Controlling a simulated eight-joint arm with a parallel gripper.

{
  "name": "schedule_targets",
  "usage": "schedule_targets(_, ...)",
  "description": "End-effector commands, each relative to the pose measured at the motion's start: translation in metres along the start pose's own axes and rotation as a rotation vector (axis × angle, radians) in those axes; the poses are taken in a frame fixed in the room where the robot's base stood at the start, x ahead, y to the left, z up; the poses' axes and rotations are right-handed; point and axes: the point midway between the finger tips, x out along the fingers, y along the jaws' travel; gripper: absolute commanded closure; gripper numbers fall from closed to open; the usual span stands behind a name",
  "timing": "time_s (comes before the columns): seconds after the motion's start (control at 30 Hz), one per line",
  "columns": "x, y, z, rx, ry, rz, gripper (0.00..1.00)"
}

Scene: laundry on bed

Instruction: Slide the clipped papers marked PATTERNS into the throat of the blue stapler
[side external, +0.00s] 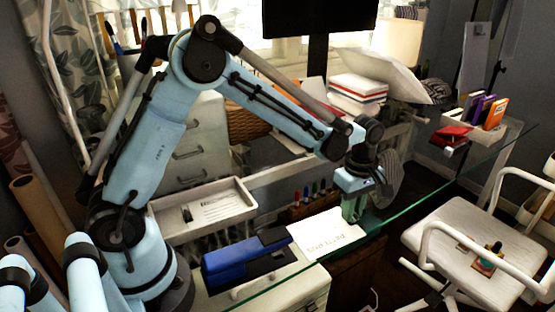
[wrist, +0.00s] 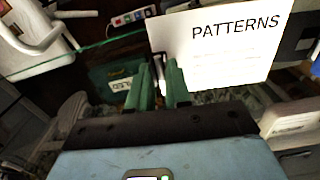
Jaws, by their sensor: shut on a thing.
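The white papers (side external: 322,238) lie level near the glass edge in the side view. My gripper (side external: 353,207) has green fingers shut on the papers' right edge. In the wrist view the fingertips (wrist: 160,72) meet the sheet's lower left corner. The blue stapler (side external: 232,260) lies left of the papers, its right end close to their left edge. I cannot tell whether the edge is inside its throat. The stapler is not clearly visible in the wrist view.
A white tray (side external: 238,208) stands behind the stapler. A rack of coloured pens (side external: 308,200) is behind the papers. The glass top (side external: 425,195) runs to the back right, toward upright books (side external: 485,112). A white chair (side external: 465,245) stands at the right.

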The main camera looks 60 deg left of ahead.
Motion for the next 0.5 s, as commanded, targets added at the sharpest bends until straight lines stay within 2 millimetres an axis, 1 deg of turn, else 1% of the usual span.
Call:
schedule_targets(0.03,0.003,-0.002,0.000,0.000,0.000,0.000,1.00)
schedule_targets(0.5,0.002,-0.037,0.000,0.000,0.000,0.000,1.00)
